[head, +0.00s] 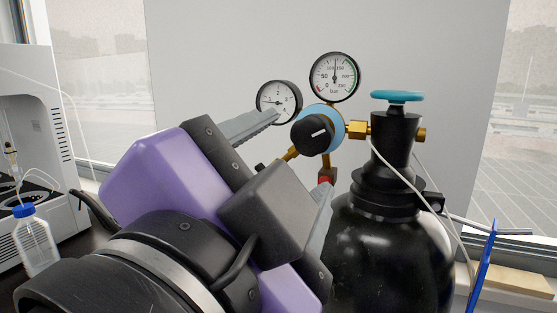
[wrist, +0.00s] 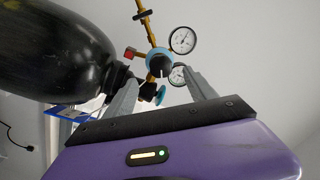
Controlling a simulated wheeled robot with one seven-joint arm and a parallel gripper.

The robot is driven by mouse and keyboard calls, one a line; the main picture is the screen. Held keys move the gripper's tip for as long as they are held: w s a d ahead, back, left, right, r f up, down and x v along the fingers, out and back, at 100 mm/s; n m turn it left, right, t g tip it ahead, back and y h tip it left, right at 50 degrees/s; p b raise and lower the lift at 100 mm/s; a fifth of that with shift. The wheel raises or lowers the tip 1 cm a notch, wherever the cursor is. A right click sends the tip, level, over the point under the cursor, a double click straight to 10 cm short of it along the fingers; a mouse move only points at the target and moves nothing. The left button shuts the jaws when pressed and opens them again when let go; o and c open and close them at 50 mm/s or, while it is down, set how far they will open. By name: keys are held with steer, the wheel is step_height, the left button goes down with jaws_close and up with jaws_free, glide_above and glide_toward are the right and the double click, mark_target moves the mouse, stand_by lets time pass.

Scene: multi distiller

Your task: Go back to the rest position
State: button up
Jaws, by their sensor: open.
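My gripper (head: 304,150) is open, its two grey fingers spread, with its purple and black body in the lower middle of the head view. In the wrist view my gripper (wrist: 160,78) shows nothing held between the fingers. The pressure regulator's black knob (head: 316,135), set in a light blue ring, is just beyond the fingers. The knob also shows in the wrist view (wrist: 178,75), between the fingertips in the picture. I cannot tell whether either finger touches it.
A black gas cylinder (head: 385,255) with a teal handwheel (head: 398,96) stands at the right. Two round gauges, an upper one (head: 334,77) and a left one (head: 279,102), sit by the regulator. A blue-capped bottle (head: 36,243) and a white instrument (head: 40,130) are at the left.

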steer(key=a+r+n+t+y, duration=0.3)
steer(key=a+r+n+t, duration=0.1)
steer(key=r+n, duration=0.15)
steer(key=a+f+n+t+y, duration=0.2)
steer(key=a+f+n+y, duration=0.25)
steer(key=n+y, duration=0.3)
steer(key=s+d+f+n+g+y+p, duration=0.1)
steer(key=d+f+n+g+y, duration=0.2)
steer(key=f+n+y, duration=1)
steer(key=s+d+f+m+g+h+p, duration=0.1)
steer(key=s+d+f+m+h, duration=0.3)
steer(key=d+f, duration=0.4)
steer(key=s+d+f+m+h, duration=0.3)
steer(key=s+d+f+h, duration=0.3)
steer(key=f, duration=0.4)
steer(key=s+d+f+m+g+h, duration=0.2)
steer(key=s+d+f+h, duration=0.1)
steer(key=s+d+f, duration=0.2)
steer(key=s+d+f+m+g+h+p, duration=0.1)
steer(key=s+d+f+h, duration=0.3)
steer(key=s, duration=0.5)
steer(key=shift+s+d+f+m+g, duration=0.2)
steer(key=shift+d+f+m+g, duration=0.55)
steer(key=shift+d+m+g, duration=0.05)
